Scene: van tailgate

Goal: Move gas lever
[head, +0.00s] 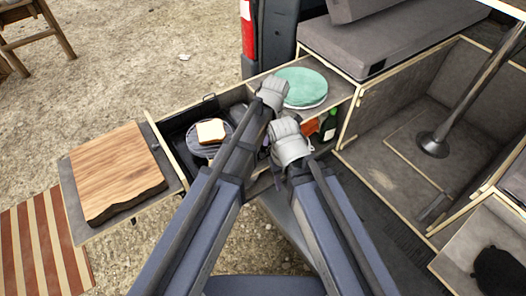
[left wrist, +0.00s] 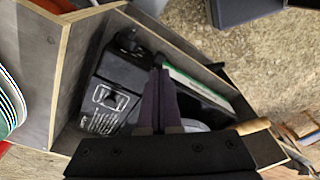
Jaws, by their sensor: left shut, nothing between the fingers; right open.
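My left gripper (left wrist: 161,75) is shut and empty; its two dark fingers lie together over the inside of an open compartment in the left wrist view. A dark box-like unit (left wrist: 108,100) with a pale printed label lies just left of the fingers. A small black knob-like part (left wrist: 128,41) sits above it, apart from the fingertips; I cannot tell whether it is the gas lever. In the head view, my left wrist (head: 271,95) hides that gripper's fingers. My right gripper (head: 288,150) is open, lower and slightly right, its fingers mostly hidden.
A pulled-out drawer holds a round dark plate (head: 203,148) with a bread slice (head: 211,130). A wooden board (head: 115,172) lies at left. Teal plates (head: 301,87) sit on the shelf, with a green bottle (head: 328,127) below. Compartment walls (left wrist: 85,55) surround my left fingers closely.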

